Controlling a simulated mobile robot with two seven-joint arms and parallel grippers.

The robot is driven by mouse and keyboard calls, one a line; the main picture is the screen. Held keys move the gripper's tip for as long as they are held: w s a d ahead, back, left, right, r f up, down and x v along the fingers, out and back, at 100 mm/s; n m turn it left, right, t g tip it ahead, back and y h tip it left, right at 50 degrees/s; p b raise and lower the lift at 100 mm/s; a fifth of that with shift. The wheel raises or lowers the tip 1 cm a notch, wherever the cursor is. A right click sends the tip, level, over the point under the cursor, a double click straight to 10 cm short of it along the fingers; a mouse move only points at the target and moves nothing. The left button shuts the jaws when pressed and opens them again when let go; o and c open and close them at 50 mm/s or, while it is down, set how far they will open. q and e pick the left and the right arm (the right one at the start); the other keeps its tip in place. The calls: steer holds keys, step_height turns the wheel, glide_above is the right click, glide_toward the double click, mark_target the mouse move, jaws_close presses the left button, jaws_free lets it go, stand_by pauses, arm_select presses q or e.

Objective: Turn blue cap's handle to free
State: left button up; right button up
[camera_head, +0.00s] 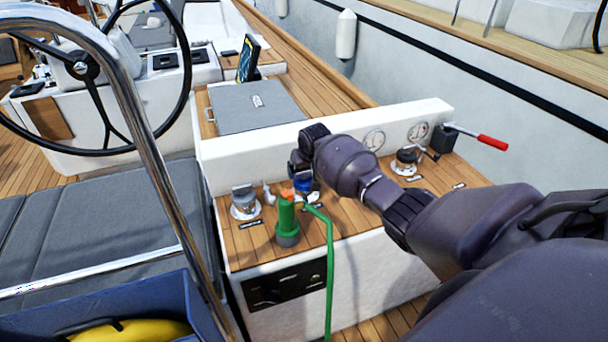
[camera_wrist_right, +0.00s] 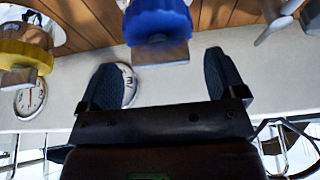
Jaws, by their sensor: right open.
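The blue cap (camera_head: 303,185) sits on the wooden console top, partly hidden behind my right gripper (camera_head: 302,158) in the head view. In the right wrist view the blue cap (camera_wrist_right: 157,18) is at the top centre, with its flat metal handle (camera_wrist_right: 160,54) pointing toward my gripper. The open fingers of my right gripper (camera_wrist_right: 162,64) stand on either side of the handle's end, with visible gaps on both sides. I cannot tell whether the handle's end lies fully between the fingertips. My left gripper is not in view.
A green hose nozzle (camera_head: 288,222) with an orange tip stands just in front of the cap. A grey-topped fitting (camera_head: 244,201) is to its left. A yellow cap (camera_wrist_right: 25,57) shows in the wrist view. A red-handled lever (camera_head: 490,142) is at the right.

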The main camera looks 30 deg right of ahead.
steer(key=shift+x, duration=1)
steer(key=shift+r, duration=0.1)
steer(key=c, duration=0.9)
